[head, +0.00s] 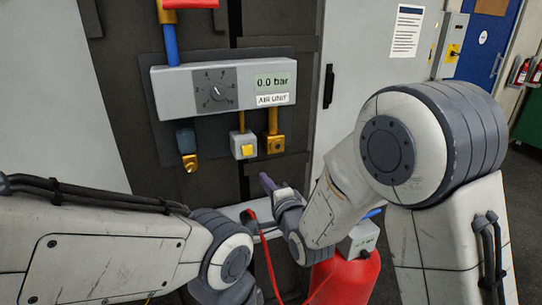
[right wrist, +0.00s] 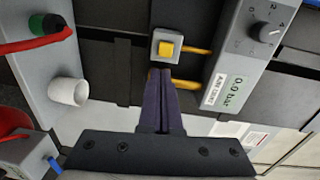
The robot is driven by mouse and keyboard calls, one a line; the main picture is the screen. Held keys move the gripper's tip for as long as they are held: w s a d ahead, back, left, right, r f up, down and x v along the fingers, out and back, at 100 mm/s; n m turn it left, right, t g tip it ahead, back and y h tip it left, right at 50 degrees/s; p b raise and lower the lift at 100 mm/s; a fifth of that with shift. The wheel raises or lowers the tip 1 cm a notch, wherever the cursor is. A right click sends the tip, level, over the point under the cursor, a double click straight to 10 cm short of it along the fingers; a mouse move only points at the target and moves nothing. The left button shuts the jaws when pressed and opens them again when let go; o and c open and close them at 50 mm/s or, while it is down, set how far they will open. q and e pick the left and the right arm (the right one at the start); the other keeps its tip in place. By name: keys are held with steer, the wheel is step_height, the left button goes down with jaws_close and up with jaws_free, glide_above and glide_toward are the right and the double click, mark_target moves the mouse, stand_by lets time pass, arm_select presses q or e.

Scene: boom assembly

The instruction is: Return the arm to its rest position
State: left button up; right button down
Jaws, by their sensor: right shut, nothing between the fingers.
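My right arm comes in from the right in the head view. Its gripper (head: 267,183) is below the brass fittings of the grey air unit (head: 160,92). In the right wrist view the dark purple fingers (right wrist: 160,75) are together with nothing between them. Their tips appear close to a brass fitting (right wrist: 155,84), but I cannot tell whether they touch it. My left arm (head: 110,250) crosses the lower left of the head view. Its gripper does not show.
The air unit has a dial (head: 215,92), a "0.0 bar" display (head: 272,82) and a yellow button (head: 247,150). A red tank (head: 350,283) stands below my right arm. A red hose (head: 270,268) hangs between my arms.

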steer(key=s+f+n+g+h+p, duration=0.15)
steer(key=s+f+n+g, duration=0.25)
steer(key=s+n+g, duration=0.7)
steer(key=s+d+n+g+h, duration=0.2)
steer(key=s+d+n, duration=0.2)
steer(key=s, duration=0.7)
steer(key=s+d+n+g+h, duration=0.2)
steer(key=s+d+n, duration=0.2)
steer(key=s, duration=0.8)
steer(key=shift+f+n+g, duration=0.35)
steer(key=shift+n+g, duration=0.05)
steer(key=shift+n, duration=0.1)
